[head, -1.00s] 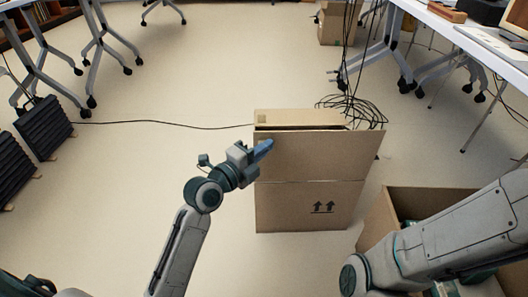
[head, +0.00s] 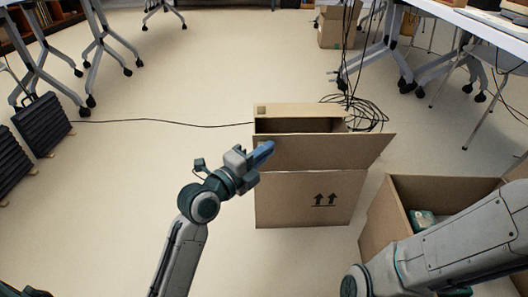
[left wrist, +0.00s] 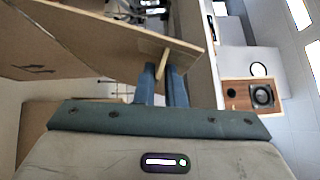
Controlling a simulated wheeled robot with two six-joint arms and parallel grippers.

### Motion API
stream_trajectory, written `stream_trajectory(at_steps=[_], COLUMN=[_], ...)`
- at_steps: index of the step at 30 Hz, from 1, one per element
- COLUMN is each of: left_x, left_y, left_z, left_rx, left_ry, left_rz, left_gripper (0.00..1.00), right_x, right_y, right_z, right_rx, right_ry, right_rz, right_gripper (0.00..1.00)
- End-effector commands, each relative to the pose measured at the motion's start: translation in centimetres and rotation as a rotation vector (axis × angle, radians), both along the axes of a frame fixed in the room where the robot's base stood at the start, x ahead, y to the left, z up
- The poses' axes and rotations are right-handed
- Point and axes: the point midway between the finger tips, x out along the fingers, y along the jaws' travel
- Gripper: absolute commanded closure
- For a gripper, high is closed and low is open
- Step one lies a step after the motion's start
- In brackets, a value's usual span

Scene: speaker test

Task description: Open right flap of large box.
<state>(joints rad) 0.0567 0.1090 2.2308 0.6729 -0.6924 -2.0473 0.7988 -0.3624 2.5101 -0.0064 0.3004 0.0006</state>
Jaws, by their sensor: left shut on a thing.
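The large cardboard box (head: 300,205) stands upright in the middle of the head view, with two black arrows on its near side. Its near flap (head: 325,150) is tilted up and out toward me, and a dark gap shows behind it. A far flap (head: 290,111) also stands open. My left gripper (head: 264,151) is at the left edge of the near flap. In the left wrist view its blue fingers (left wrist: 163,85) are shut on the flap's edge (left wrist: 165,62). My right arm comes in from the right; its gripper is out of view.
A second open box (head: 388,215) with items inside stands on the right, partly behind my right arm. Black cables (head: 355,115) lie coiled behind the large box. Dark panels (head: 40,125) stand at the left. The floor left of the box is mostly clear.

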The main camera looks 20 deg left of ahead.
Motion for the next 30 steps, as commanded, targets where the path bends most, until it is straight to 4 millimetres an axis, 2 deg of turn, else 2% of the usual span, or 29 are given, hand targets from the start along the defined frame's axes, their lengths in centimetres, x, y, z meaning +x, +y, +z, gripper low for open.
stream_trajectory(at_steps=[1,8,9,11,12,23,26,30], left_x=[0.0,0.1,0.1,0.1,0.1,-0.1,-0.7,-2.6], left_y=[0.0,0.0,0.0,0.0,0.0,0.1,0.4,1.2], left_z=[-0.6,-0.7,-0.7,-0.7,-0.7,-0.3,-0.3,-0.4], left_rx=[0.001,0.001,0.001,0.001,0.001,0.001,0.003,0.006], left_ry=[0.016,0.018,0.018,0.017,0.016,0.008,0.009,0.011], left_rz=[-0.002,-0.002,-0.002,-0.002,-0.001,0.0,0.001,0.0], left_gripper=[1.0,1.0,0.89,0.77,0.75,0.75,0.75,0.75], right_x=[0.0,0.0,0.0,0.0,0.0,0.0,0.0,0.0], right_y=[0.0,0.0,0.0,0.0,0.0,0.0,0.0,0.0], right_z=[-0.1,-0.1,-0.1,-0.1,-0.1,0.1,0.4,1.2], right_rx=[0.0,0.0,0.0,0.0,0.0,-0.001,-0.001,-0.001], right_ry=[0.0,-0.001,-0.001,-0.001,-0.001,-0.001,-0.001,-0.002], right_rz=[0.0,0.0,0.0,0.0,0.0,-0.001,-0.001,-0.002], right_gripper=[0.64,0.64,0.64,0.64,0.64,0.64,0.64,0.64])
